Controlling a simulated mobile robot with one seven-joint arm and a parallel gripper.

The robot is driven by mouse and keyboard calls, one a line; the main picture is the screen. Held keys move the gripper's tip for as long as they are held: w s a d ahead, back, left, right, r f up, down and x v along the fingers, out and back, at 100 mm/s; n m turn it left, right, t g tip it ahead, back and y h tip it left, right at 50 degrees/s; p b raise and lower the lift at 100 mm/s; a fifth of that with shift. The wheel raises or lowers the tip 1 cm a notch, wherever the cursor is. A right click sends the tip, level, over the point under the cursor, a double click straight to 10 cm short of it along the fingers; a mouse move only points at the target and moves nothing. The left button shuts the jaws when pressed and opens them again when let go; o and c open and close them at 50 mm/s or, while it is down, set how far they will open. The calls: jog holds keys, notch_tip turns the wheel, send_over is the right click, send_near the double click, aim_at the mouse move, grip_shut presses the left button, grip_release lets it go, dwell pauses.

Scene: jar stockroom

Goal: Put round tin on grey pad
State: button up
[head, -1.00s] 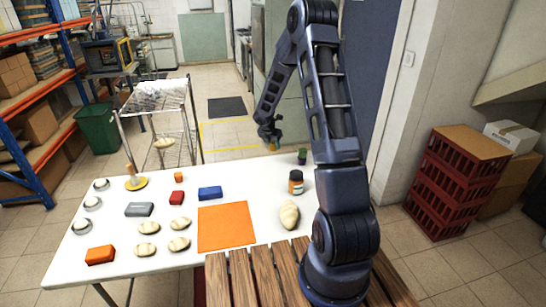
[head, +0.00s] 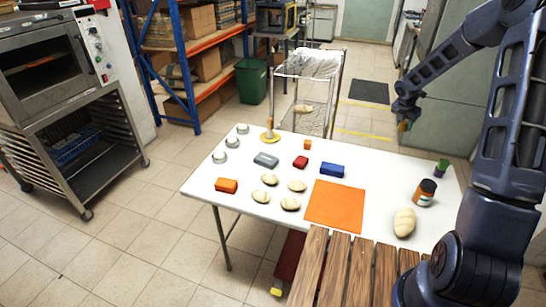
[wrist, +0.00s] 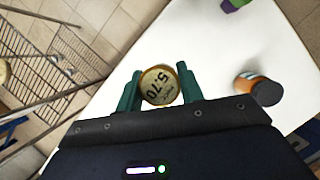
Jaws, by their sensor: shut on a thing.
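The round tin (wrist: 160,86) has a pale lid printed "5.70" and a gold rim. It sits between the two green fingers of my gripper (wrist: 159,84), which is shut on it. In the head view my gripper (head: 403,113) is small, at the far right end of the white table, with the tin (head: 404,126) at its tip. The tin appears held up, clear of the table. A flat dark grey mat (head: 369,91) lies on the floor beyond the table. A flat orange square (head: 335,204) lies on the table; no flat grey pad shows on the table.
An oven (head: 50,60) stands far left.

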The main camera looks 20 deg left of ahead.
jog(key=a+n+y, duration=0.2)
jog(key=a+n, duration=0.2)
jog(key=a, duration=1.2)
notch_tip(320, 180, up, 2)
jog(key=n+y, duration=0.4)
jog(key=n, duration=0.8)
send_over(265, 156)
jog(key=s+d, duration=0.1)
notch_tip(265, 156, down, 19)
jog(key=shift+r, duration=0.1)
jog(key=o, duration=1)
jog(key=v, duration=1.2)
jog(key=shift+w+r, duration=0.1)
jog(key=shift+w, duration=0.1)
